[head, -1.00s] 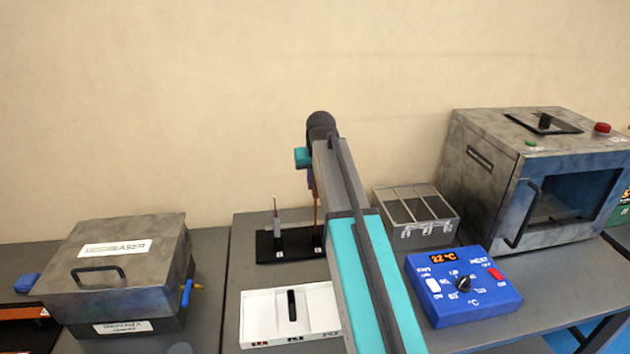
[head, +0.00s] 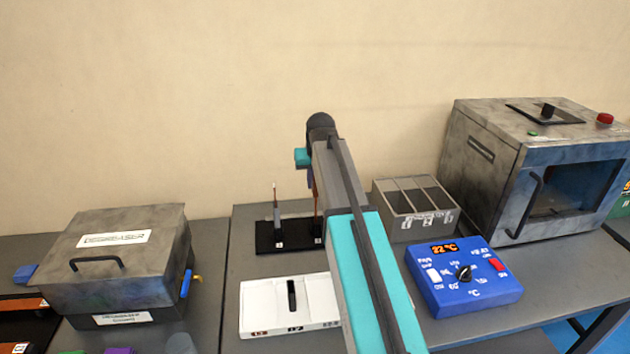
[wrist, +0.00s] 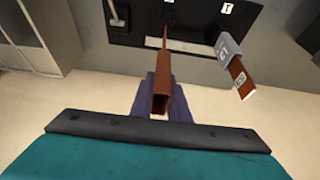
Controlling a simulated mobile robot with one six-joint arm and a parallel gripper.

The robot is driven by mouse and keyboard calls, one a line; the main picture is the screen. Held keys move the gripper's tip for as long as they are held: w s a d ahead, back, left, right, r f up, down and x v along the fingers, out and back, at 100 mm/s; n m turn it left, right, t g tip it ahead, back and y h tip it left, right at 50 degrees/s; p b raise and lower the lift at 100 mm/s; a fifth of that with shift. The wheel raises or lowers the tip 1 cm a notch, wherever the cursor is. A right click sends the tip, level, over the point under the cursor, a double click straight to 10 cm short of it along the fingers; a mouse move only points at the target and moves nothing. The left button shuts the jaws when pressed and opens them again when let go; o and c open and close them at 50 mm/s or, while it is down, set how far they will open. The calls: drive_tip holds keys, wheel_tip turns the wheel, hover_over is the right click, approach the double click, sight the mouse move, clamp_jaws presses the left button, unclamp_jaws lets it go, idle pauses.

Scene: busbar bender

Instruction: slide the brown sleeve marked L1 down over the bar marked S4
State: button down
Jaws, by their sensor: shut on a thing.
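In the wrist view my gripper (wrist: 163,84) has its purple fingers shut on a brown sleeve (wrist: 162,93), a hollow square tube whose near end is open. A thin brown bar (wrist: 166,38) rises from the black stand (wrist: 115,27) in line with the sleeve's far end. I cannot tell whether its tip is inside the sleeve. No L1 or S4 mark is readable. In the head view my gripper (head: 310,179) is above the right part of the stand (head: 268,242), with the brown bar (head: 317,205) below it; the arm hides part of this.
A grey sleeve (wrist: 227,47) sits around a neighbouring brown bar (wrist: 242,80) on the same stand. A white tray (head: 260,318) lies in front, a divided grey bin (head: 408,227) to the right, with a blue control box (head: 440,300) and an oven (head: 490,180) beyond.

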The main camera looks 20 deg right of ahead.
idle(0.3)
drive_tip(key=c, duration=1.1)
unclamp_jaws()
drive_tip(key=shift+r+p, duration=2.3)
drive_tip(key=shift+r, duration=1.65)
drive_tip(key=shift+s, duration=0.15)
